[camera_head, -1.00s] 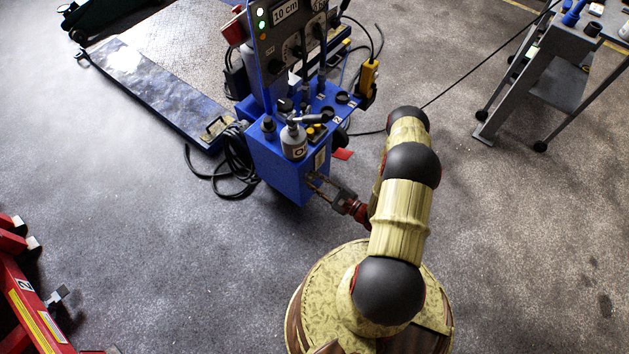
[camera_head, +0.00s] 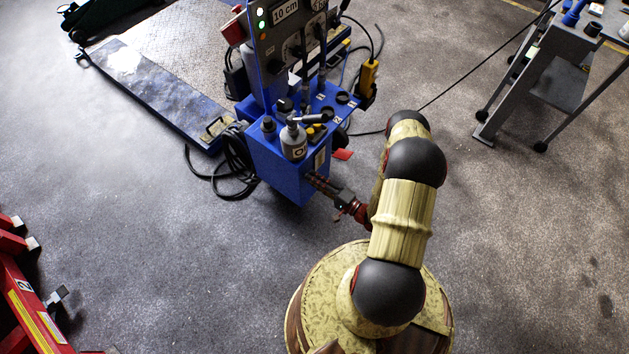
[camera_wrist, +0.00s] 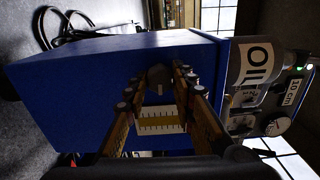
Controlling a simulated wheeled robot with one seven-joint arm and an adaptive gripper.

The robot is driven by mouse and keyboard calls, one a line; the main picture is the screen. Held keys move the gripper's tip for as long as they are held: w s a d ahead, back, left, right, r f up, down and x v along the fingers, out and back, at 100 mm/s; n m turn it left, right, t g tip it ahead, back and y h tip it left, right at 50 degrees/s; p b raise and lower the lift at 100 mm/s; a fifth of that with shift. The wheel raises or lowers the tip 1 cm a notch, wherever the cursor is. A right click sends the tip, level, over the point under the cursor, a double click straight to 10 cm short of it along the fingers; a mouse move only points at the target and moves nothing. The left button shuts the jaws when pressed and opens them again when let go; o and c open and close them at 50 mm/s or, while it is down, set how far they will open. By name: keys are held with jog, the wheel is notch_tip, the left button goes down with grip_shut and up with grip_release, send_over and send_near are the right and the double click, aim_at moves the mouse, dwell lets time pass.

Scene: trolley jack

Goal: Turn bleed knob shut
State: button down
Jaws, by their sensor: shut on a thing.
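The blue jack control unit (camera_head: 285,175) stands at the middle of the head view, and its blue side (camera_wrist: 70,90) fills much of the wrist view. The bleed knob (camera_wrist: 158,76) is a small dark knob on that blue face, beside a yellow-and-white scale label (camera_wrist: 160,121). My gripper (camera_wrist: 158,80) has one finger on each side of the knob and is shut on it. In the head view my gripper (camera_head: 317,180) reaches the lower front of the unit; the knob is hidden there by the fingers.
A grey bottle labelled OIL (camera_head: 293,142) stands on top of the unit. Black cable (camera_head: 233,170) lies coiled on the floor to its left. A grey trolley (camera_head: 555,75) stands at right and a red frame (camera_head: 25,300) at lower left. The floor between is clear.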

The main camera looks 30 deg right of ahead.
jog(key=shift+a+f+n, duration=0.1)
jog(key=shift+f+n, duration=0.05)
jog(key=shift+n, duration=8.95)
jog(key=c, duration=1.5)
grip_release()
jog(key=shift+s, duration=0.1)
jog(key=v, duration=1.2)
